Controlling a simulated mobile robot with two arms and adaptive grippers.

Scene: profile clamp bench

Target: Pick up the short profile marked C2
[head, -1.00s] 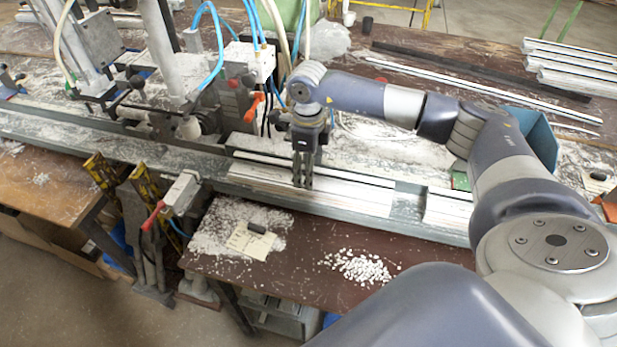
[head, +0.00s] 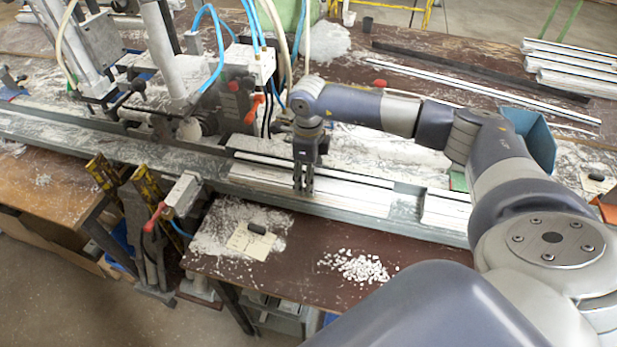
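My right arm reaches in from the right in the head view. My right gripper (head: 303,190) points down at the rail, its fingers close together at the white profiles lying there. Whether the fingers hold anything or are just beside a profile cannot be told. A white profile piece (head: 350,192) lies in the rail under and to the right of the gripper. Another short white piece (head: 445,210) lies further right in the rail, past a gap. No C2 mark is legible on either piece. My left gripper is not in view.
The clamp machine (head: 190,90) with hoses stands to the left of the gripper. Long profiles (head: 480,85) lie behind, and a profile stack (head: 575,65) lies back right. A card with a dark block (head: 252,238) and white granules (head: 357,266) lie on the front table.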

